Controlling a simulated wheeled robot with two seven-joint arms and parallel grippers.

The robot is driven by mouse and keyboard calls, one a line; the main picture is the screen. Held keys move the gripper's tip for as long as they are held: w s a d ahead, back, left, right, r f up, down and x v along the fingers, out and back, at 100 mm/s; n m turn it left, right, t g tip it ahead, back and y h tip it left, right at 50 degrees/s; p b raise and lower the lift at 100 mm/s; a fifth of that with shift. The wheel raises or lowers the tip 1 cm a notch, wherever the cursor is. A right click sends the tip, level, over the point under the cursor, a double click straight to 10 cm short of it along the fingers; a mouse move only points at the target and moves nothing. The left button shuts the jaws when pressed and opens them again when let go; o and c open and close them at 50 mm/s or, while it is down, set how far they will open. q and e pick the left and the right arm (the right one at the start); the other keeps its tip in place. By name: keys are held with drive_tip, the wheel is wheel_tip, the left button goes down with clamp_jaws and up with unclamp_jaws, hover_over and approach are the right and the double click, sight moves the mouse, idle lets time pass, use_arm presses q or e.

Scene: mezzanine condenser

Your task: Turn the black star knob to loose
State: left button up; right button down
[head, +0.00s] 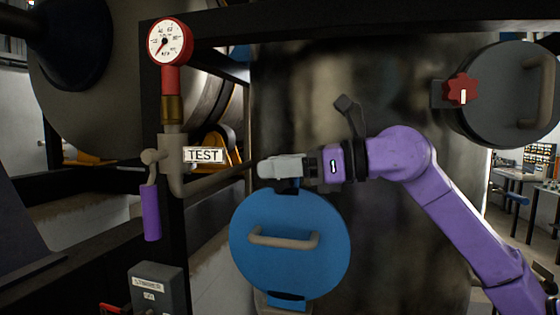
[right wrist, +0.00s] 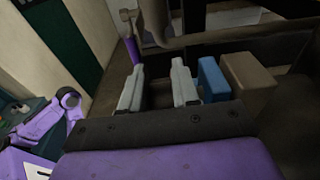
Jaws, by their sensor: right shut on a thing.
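My right gripper (head: 268,168) reaches in from the right, just above the round blue cover (head: 290,272) with its beige bar handle. In the right wrist view its two grey fingers (right wrist: 157,76) stand apart with a dark piece, apparently the black star knob (right wrist: 160,97), between them. The gripper is shut on it. The knob's star shape and any pointer or marking are hidden by the fingers in the head view, so its setting cannot be read. My left gripper is not in view.
A red star knob (head: 460,90) sits beside a grey round cover (head: 510,95) at the right. A gauge (head: 170,41), a TEST label (head: 203,155) and a purple-handled valve (head: 151,213) are left. Blue (right wrist: 212,78) and brown (right wrist: 249,82) blocks stand beside the fingers.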

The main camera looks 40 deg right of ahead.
drive_tip(key=c, duration=0.9)
unclamp_jaws()
drive_tip(key=shift+s+d, duration=0.1)
drive_tip(key=b+v, duration=0.4)
drive_tip(key=v, duration=0.6)
drive_tip(key=shift+s+d+r, duration=0.1)
drive_tip(key=shift+d, duration=0.05)
